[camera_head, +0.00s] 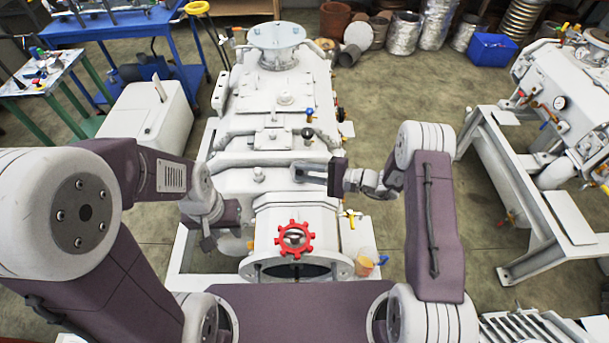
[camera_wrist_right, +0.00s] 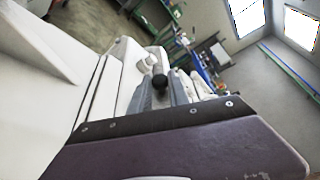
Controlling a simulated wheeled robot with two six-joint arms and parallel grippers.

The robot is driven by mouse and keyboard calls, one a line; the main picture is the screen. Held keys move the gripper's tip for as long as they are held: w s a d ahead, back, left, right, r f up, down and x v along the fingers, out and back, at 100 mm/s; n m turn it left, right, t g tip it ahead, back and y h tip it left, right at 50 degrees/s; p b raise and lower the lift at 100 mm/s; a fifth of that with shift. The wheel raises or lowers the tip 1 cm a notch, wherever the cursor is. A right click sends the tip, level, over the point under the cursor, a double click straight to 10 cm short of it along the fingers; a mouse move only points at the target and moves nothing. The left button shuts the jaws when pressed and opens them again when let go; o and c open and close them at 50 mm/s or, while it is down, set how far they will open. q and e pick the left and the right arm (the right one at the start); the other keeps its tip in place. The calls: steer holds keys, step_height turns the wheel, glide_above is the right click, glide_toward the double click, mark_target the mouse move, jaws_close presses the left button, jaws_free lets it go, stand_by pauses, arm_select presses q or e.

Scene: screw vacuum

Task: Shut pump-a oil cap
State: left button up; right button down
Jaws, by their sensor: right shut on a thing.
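The white pump (camera_head: 268,92) stands in the middle of the head view; a second white pump (camera_head: 565,85) is at the right. No label tells which is pump-a. My right gripper (camera_head: 300,171) reaches leftward over the middle pump. In the right wrist view, its grey fingers (camera_wrist_right: 165,90) close around a small black round cap (camera_wrist_right: 158,81), which looks like the oil cap. In the head view the fingers largely hide what they hold. My left gripper (camera_head: 208,242) hangs at the pump's left side, apart from it, its opening hidden.
A red handwheel (camera_head: 295,238) is at the pump's near end. A black knob (camera_head: 308,132) and a blue handle (camera_head: 309,115) stand beyond my right gripper. Open floor (camera_head: 420,90) lies between the pumps.

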steer(key=w+m+g, duration=0.1)
steer(key=w+m, duration=0.1)
steer(key=shift+m+h, duration=0.4)
steer(key=shift+w+f+m+g+b, duration=0.15)
steer(key=shift+w+m+g+b, duration=0.5)
steer(key=shift+m, duration=0.25)
steer(key=shift+w+f+m+g+h+b, duration=0.35)
steer(key=shift+w+m+g+h+b, duration=0.15)
steer(key=shift+m+g, duration=0.35)
steer(key=shift+w+f+m+g+b, duration=0.2)
steer(key=shift+w+m+g+b, duration=0.15)
steer(key=shift+m+b, duration=0.25)
steer(key=shift+w+f+m+g+b, duration=0.2)
steer(key=shift+m+g+b, duration=0.15)
steer(key=shift+m+b, duration=0.25)
steer(key=c, duration=1.3)
jaws_free()
steer(key=shift+o, duration=0.2)
